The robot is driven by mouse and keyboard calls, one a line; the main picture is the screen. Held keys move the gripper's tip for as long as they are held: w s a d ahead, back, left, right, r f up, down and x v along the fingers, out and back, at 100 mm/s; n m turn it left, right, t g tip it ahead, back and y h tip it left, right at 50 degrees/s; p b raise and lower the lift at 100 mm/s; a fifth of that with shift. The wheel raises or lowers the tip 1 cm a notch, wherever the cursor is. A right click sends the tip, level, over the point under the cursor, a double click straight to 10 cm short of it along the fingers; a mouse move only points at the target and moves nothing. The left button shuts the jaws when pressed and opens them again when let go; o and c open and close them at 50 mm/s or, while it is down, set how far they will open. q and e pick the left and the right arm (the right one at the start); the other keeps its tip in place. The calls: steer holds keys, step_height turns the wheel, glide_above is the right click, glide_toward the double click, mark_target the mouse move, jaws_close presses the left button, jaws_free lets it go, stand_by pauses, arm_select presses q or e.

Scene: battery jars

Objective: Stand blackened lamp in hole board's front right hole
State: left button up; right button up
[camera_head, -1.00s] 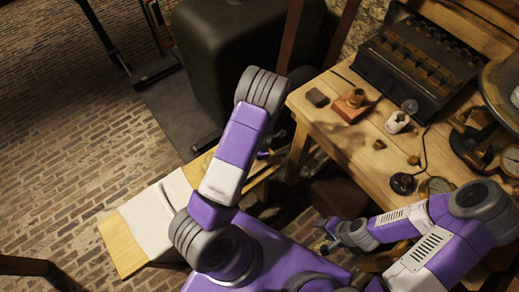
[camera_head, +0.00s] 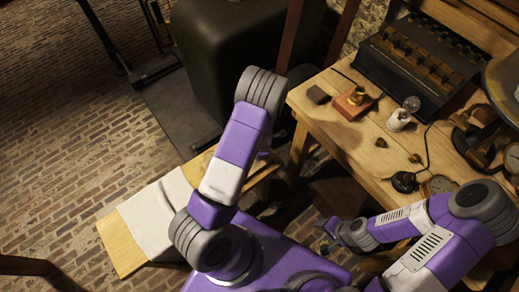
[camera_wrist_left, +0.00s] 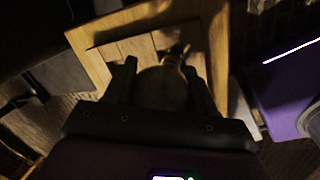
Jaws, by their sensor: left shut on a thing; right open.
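My left gripper (camera_wrist_left: 158,70) shows in the left wrist view with its fingers on both sides of a dark rounded thing, which looks like the blackened lamp (camera_wrist_left: 163,88). It holds it over a wooden surface with a raised frame. The picture is dark, so the lamp's tilt and any contact below cannot be told. In the head view my left arm hides this gripper and the lamp. My right gripper (camera_head: 327,236) is open and empty, low beside the workbench. I cannot make out the hole board or its holes clearly in either view.
The wooden workbench (camera_head: 342,126) at the right holds a clear bulb on a white socket (camera_head: 399,120), a brass-topped block (camera_head: 354,103), a dark block (camera_head: 318,95) and a black multi-part case (camera_head: 408,65). A white cloth (camera_head: 160,213) lies on a low wooden surface at the left.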

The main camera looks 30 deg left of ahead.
arm_select(q)
steer(key=shift+f, duration=0.3)
steer(key=o, duration=1.2)
steer(key=shift+o, duration=0.2)
steer(key=p+v, duration=0.3)
steer(key=v, duration=0.4)
steer(key=shift+r, duration=0.35)
steer(key=shift+s+f, duration=0.1)
